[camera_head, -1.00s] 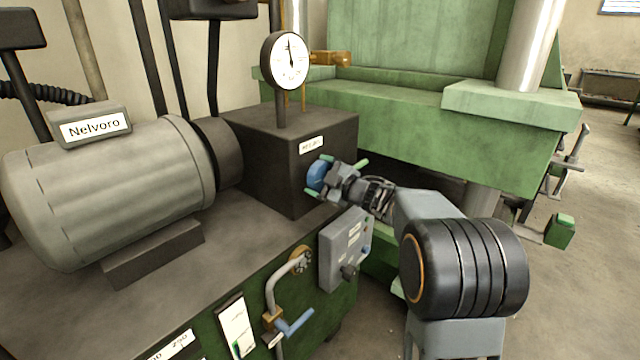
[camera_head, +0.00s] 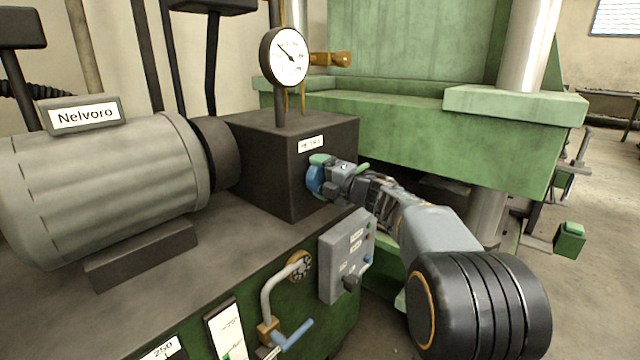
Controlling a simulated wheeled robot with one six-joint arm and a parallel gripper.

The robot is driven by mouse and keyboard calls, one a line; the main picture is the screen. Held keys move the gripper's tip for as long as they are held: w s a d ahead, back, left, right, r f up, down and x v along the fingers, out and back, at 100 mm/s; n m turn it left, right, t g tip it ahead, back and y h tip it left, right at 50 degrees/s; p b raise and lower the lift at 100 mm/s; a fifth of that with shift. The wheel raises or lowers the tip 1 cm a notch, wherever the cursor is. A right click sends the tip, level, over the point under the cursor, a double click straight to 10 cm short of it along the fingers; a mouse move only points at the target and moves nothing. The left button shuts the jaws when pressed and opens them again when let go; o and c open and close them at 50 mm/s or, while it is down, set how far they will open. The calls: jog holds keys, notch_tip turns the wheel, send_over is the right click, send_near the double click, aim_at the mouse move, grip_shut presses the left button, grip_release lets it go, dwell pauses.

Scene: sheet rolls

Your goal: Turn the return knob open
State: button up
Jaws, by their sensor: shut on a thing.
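The blue return knob (camera_head: 314,180) sits on the right face of the dark valve block (camera_head: 270,165), below a small white label (camera_head: 311,144) that is too blurred to read surely. My gripper (camera_head: 325,174), with green fingertips, is shut on the knob. One fingertip shows above the knob and covers part of it; the other fingertip is partly hidden. The round pressure gauge (camera_head: 290,57) stands on a post over the block, its needle pointing to the upper left.
A grey motor (camera_head: 110,180) is at left. Below the block are a grey control box (camera_head: 343,258) and a pipe with a blue lever (camera_head: 294,335). A green press frame (camera_head: 450,145) stands behind my arm. Open floor (camera_head: 590,290) lies at right.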

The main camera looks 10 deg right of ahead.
jog(key=shift+a+f+n+b, duration=0.15)
jog(key=shift+n+b, duration=0.15)
jog(key=shift+n, duration=0.3)
jog(key=o, duration=0.7)
jog(key=shift+c, duration=0.2)
jog(key=shift+s, duration=0.1)
jog(key=p+v, duration=0.2)
jog(key=v, duration=1.2)
jog(key=shift+p, duration=0.3)
